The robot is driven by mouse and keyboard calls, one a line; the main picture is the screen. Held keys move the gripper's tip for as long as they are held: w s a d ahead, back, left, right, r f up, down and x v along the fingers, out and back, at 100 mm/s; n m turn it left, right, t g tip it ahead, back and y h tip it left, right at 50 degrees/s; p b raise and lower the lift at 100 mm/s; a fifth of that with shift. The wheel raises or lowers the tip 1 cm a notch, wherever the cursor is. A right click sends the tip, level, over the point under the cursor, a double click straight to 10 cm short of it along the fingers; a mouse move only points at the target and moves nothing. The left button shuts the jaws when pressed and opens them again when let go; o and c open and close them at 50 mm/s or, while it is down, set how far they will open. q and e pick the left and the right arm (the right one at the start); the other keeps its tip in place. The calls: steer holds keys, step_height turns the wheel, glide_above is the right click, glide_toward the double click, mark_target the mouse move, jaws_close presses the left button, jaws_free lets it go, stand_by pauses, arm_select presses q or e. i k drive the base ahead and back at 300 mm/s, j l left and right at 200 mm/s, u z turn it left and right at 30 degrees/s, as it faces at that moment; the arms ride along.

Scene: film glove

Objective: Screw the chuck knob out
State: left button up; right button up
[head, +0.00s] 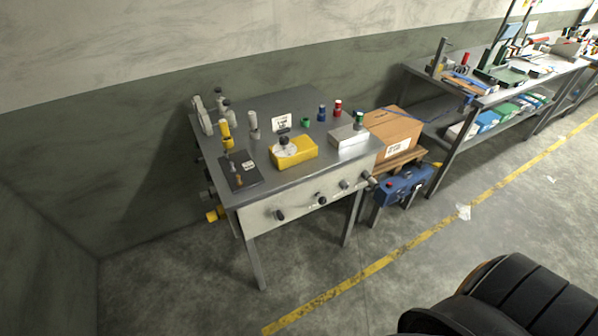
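A grey metal workbench (282,98) stands against the wall, left of centre. A yellow box (302,153) on its top carries a pale disc with a small dark knob (284,141). Several dark knobs also stick out of the bench's pale front panel (300,207), one of them near its left end (280,215). I cannot tell for sure which knob is the chuck knob. Neither of my grippers is in view.
A black plate (240,181), a grey box (348,136) and several small coloured parts stand on the bench. A cardboard box (392,131) and a blue machine (403,187) are to its right. The floor (345,262) in front is clear.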

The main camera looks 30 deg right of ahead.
mark_target(323, 201)
steer(key=z, duration=1.1)
